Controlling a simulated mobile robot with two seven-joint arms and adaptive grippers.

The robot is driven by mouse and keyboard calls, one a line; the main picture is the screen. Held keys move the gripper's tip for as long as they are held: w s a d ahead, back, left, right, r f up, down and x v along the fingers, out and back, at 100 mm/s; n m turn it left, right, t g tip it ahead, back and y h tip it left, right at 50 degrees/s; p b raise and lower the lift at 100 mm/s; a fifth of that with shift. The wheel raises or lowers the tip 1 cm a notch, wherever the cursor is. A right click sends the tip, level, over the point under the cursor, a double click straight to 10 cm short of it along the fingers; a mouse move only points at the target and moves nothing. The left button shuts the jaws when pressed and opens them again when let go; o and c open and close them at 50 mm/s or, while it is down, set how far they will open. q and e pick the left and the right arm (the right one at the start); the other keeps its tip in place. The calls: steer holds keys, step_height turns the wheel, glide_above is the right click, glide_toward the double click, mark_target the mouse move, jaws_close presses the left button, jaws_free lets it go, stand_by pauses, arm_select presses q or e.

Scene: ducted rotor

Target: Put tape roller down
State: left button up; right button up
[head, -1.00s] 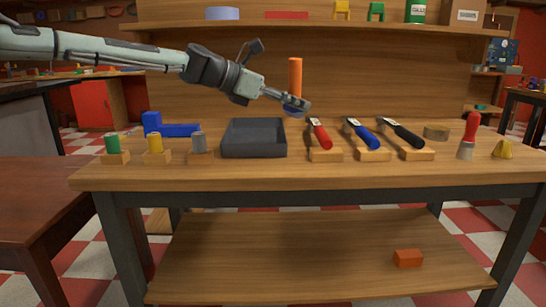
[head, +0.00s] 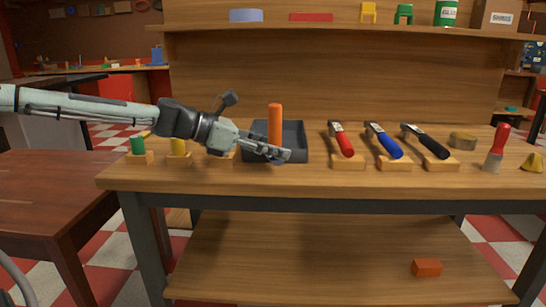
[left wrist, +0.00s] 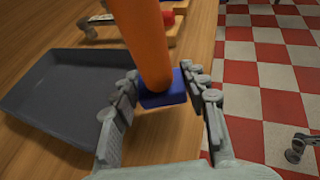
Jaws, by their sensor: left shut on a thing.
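The tape roller has an upright orange handle (head: 275,122) and a blue lower part, seen best in the left wrist view (left wrist: 163,98). My left gripper (head: 284,156) is shut on the blue part, its fingers on either side of it in the left wrist view (left wrist: 168,92). In the head view it holds the roller in front of the dark grey tray (head: 296,133). In the left wrist view the roller is beside the tray (left wrist: 60,95), near the workbench edge. Whether its underside touches the bench cannot be told.
Red, blue and black-handled tools on wooden blocks (head: 347,163) stand right of the tray. Green and yellow pegs (head: 138,145) stand on blocks at left, partly behind my arm. A red-handled brush (head: 497,148) is at the right. The bench front strip (head: 300,178) is clear.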

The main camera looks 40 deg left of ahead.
arm_select(q)
step_height(320, 180, down, 3)
steer(key=shift+r, duration=0.1)
steer(key=o, duration=1.1)
steer(key=shift+c, duration=0.2)
steer(key=shift+a, duration=0.1)
